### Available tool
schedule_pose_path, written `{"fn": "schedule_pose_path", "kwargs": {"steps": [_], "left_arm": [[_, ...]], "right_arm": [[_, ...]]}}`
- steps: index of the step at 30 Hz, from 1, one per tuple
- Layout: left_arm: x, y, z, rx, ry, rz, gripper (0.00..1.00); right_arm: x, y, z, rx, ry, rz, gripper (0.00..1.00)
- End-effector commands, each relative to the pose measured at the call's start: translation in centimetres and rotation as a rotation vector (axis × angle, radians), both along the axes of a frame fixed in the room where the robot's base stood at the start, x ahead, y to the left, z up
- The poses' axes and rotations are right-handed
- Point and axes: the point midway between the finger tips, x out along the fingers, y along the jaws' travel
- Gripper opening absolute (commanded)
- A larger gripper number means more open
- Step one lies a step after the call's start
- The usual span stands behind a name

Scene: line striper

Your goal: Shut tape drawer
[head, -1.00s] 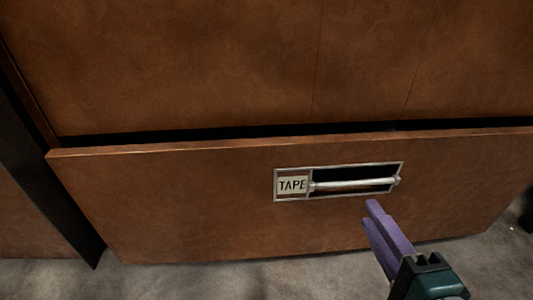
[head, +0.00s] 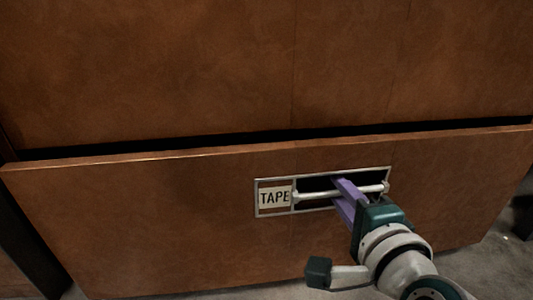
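The tape drawer (head: 160,215) is a wide brown front in the head view, standing out from the cabinet with a dark gap along its top edge. Its metal-framed recess holds a TAPE label (head: 274,197) and a pale bar handle (head: 312,194). My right gripper (head: 342,194) is at the handle, its two purple fingers apart, one above and one below the bar. The fingers hide part of the bar, and I cannot tell whether they touch it. My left gripper is not in view.
The brown cabinet face (head: 200,70) rises above the drawer. A dark upright edge (head: 30,255) is at the lower left. Grey floor (head: 490,270) shows at the lower right.

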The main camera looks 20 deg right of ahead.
Motion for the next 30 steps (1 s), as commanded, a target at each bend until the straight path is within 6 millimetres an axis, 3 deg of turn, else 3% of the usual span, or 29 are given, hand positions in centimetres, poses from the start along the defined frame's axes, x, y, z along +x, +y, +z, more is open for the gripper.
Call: {"fn": "schedule_pose_path", "kwargs": {"steps": [1,6,30], "left_arm": [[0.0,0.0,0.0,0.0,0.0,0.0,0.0],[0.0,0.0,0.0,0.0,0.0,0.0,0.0],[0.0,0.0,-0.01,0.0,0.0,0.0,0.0]], "right_arm": [[-0.01,0.01,0.0,0.0,0.0,0.0,0.18],[-0.02,0.01,-0.01,0.0,0.0,0.0,0.0],[-0.02,0.04,0.0,-0.001,0.0,0.001,0.0]]}}
